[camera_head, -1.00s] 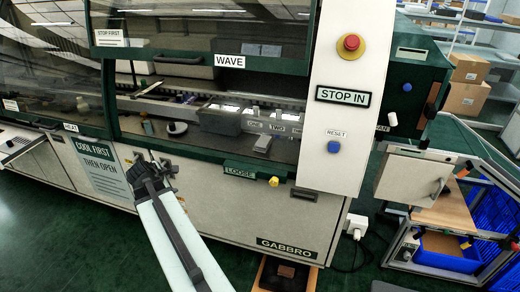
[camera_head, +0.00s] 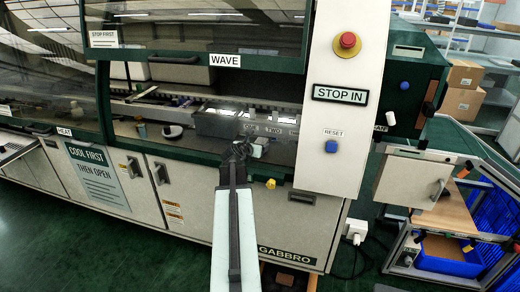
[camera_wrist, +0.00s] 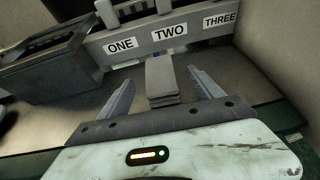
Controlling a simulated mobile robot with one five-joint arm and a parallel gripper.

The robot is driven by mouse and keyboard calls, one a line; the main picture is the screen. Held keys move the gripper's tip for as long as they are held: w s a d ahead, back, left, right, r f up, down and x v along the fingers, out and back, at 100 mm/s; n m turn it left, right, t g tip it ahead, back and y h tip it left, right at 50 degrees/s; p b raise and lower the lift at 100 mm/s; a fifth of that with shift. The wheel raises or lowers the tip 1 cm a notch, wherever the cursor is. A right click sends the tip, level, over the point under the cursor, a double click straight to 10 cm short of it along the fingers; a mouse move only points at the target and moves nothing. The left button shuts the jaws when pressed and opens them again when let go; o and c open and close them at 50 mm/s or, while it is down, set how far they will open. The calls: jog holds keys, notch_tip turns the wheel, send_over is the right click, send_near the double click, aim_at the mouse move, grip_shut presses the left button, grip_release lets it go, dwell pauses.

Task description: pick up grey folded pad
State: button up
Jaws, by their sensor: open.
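My gripper (camera_head: 240,150) is over the front edge of the deck. In the wrist view my gripper (camera_wrist: 158,80) is open, with one finger on each side of the pad in the picture. I see gaps between the fingers and the pad. How far the fingertips are above the deck is unclear.
A grey open box (camera_wrist: 45,70) stands left of the pad. A labelled rail (camera_wrist: 170,35) with ONE, TWO and THREE runs behind it. The raised glass hood (camera_head: 195,35) hangs above the opening. A white STOP IN panel (camera_head: 335,130) stands to the right.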

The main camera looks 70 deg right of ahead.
jog(key=b+x, duration=0.1)
jog(key=x, duration=0.1)
jog(key=b+x, duration=0.1)
jog(key=x, duration=0.2)
jog(key=shift+w+a+f, duration=0.1)
jog(key=shift+w+f, duration=0.05)
jog(key=shift+f, duration=0.15)
jog(key=shift+a+r, duration=0.1)
jog(key=shift+c, duration=0.2)
jog(key=c, duration=1.4)
jog(key=shift+r, duration=0.1)
notch_tip(320, 180, up, 10)
jog(key=p, duration=1)
